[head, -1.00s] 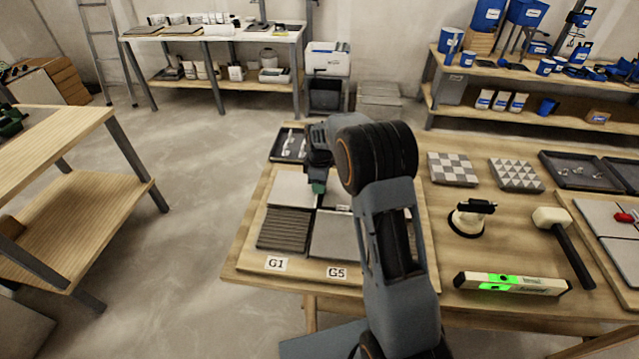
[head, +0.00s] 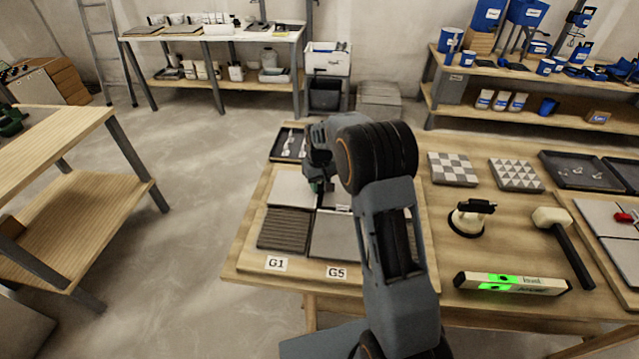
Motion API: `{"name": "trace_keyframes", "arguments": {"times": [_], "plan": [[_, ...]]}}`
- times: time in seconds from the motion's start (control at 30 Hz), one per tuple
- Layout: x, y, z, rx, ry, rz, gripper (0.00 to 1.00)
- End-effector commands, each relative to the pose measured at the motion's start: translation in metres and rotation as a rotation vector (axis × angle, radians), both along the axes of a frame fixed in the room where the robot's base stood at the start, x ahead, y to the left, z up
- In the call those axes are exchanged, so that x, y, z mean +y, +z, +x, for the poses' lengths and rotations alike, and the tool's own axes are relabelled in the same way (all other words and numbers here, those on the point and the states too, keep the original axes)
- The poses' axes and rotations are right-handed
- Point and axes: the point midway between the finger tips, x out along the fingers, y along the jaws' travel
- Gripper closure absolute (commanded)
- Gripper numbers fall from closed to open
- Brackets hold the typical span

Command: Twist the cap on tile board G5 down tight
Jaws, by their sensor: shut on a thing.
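A tile board (head: 250,272) lies on the workbench with light and dark grey tiles on it. The labels G1 (head: 276,264) and G5 (head: 337,272) are at its front edge. A ribbed dark tile (head: 284,231) is behind G1, and a plain grey tile (head: 330,236) is behind G5. My gripper (head: 318,188) points down over the joint where the tiles meet. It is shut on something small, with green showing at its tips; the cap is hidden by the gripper. My arm covers the right part of the board.
A dark tray (head: 288,143) lies behind the board. To the right are a suction lifter (head: 470,217), a mallet (head: 565,240), a level (head: 512,284) and two patterned tiles (head: 452,168). The bench between the level and my arm is partly clear.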

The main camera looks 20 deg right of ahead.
Motion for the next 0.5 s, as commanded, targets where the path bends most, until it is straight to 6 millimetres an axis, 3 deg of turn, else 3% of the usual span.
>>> {"name": "trace_keyframes", "arguments": {"times": [0.5], "plan": [[0.0002,0.0009,0.0006,-0.002,-0.491,0.000,0.91]]}}
